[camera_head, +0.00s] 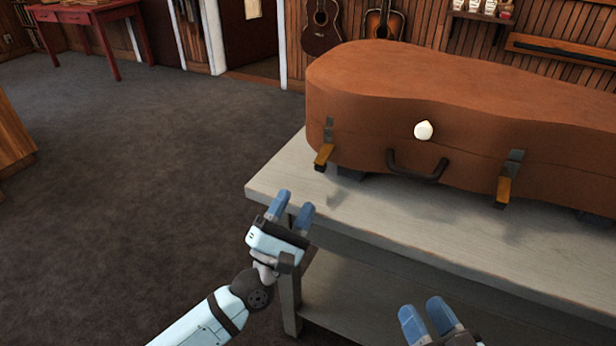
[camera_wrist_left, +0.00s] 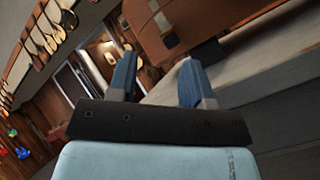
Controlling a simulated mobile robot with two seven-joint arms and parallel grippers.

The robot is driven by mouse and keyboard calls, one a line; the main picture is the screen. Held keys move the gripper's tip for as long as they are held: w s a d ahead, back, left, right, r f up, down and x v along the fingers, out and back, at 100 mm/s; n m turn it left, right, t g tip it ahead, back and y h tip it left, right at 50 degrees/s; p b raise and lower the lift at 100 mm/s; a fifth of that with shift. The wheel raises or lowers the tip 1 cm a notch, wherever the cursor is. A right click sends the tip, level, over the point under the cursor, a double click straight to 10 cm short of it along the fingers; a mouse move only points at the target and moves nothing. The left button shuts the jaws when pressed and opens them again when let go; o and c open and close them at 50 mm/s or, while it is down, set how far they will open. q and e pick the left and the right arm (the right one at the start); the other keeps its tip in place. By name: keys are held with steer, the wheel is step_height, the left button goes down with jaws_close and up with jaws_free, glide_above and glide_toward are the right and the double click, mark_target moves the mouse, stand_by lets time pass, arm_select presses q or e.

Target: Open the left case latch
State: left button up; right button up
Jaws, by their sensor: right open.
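A brown instrument case (camera_head: 450,95) lies closed on a grey bench. Its left latch (camera_head: 324,153) has a grey strap and a brass tab angled outward at the bottom. This latch appears small at the top of the left wrist view (camera_wrist_left: 162,21). A similar right latch (camera_head: 505,184) is on the same front side, with a dark handle (camera_head: 418,168) between them. My left gripper (camera_head: 296,200) is open and empty, below and left of the left latch and apart from it. My right gripper (camera_head: 421,305) is open and empty, low in front of the bench.
The bench top (camera_head: 400,225) has a bare strip in front of the case, and a lower shelf (camera_head: 370,285). A white knob-like spot (camera_head: 423,130) shows at the case front. Guitars (camera_head: 384,22) hang behind. A red table (camera_head: 85,14) stands far left; the carpet between is clear.

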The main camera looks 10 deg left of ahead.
arm_select(q)
steer(key=v, duration=0.4)
steer(key=shift+s, duration=0.1)
steer(key=shift+f, duration=0.1)
stand_by(0.3)
